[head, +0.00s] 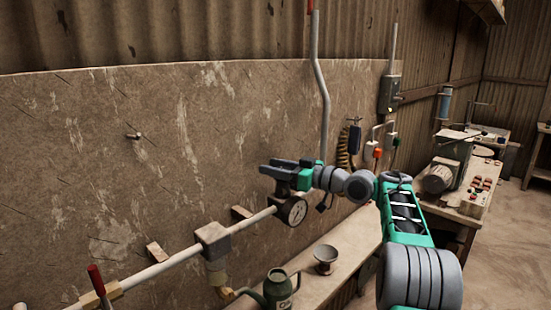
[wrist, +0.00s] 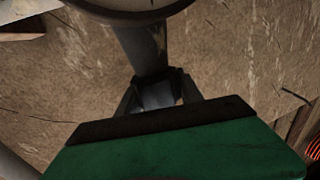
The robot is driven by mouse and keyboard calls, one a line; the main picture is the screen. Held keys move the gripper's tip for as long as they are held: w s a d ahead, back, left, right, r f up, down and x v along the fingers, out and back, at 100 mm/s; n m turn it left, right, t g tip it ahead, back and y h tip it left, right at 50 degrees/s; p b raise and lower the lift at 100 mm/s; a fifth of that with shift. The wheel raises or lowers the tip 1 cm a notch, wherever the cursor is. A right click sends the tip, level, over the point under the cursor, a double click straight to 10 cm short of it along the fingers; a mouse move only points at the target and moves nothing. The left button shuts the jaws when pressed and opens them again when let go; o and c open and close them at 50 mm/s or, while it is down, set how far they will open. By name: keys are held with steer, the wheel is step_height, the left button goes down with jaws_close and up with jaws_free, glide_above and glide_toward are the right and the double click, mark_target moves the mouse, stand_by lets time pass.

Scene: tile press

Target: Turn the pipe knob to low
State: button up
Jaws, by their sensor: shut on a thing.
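My gripper (head: 282,167) is at the pipe (head: 262,215) along the wall, just above a round gauge (head: 294,210) with a pale face. In the wrist view its fingers (wrist: 158,93) are shut on a dark grey part (wrist: 148,50), which I take to be the pipe knob. That part runs up toward the round rim (wrist: 125,10) at the top of the wrist view. My gripper hides much of the knob, and I cannot read its setting or any low mark.
A bench (head: 335,262) below the pipe holds a green can (head: 278,288) and a small bowl (head: 325,257). A red-handled lever (head: 96,282) stands at the pipe's near left end. A worktable with a machine (head: 452,165) is at the right. Bare floor (head: 505,240) lies beside it.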

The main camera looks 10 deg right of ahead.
steer(key=shift+n+g+y+p, duration=0.4)
steer(key=shift+g+p, duration=0.1)
steer(key=shift+p, duration=0.05)
steer(key=shift+s+a, duration=0.1)
steer(key=o, duration=1.1)
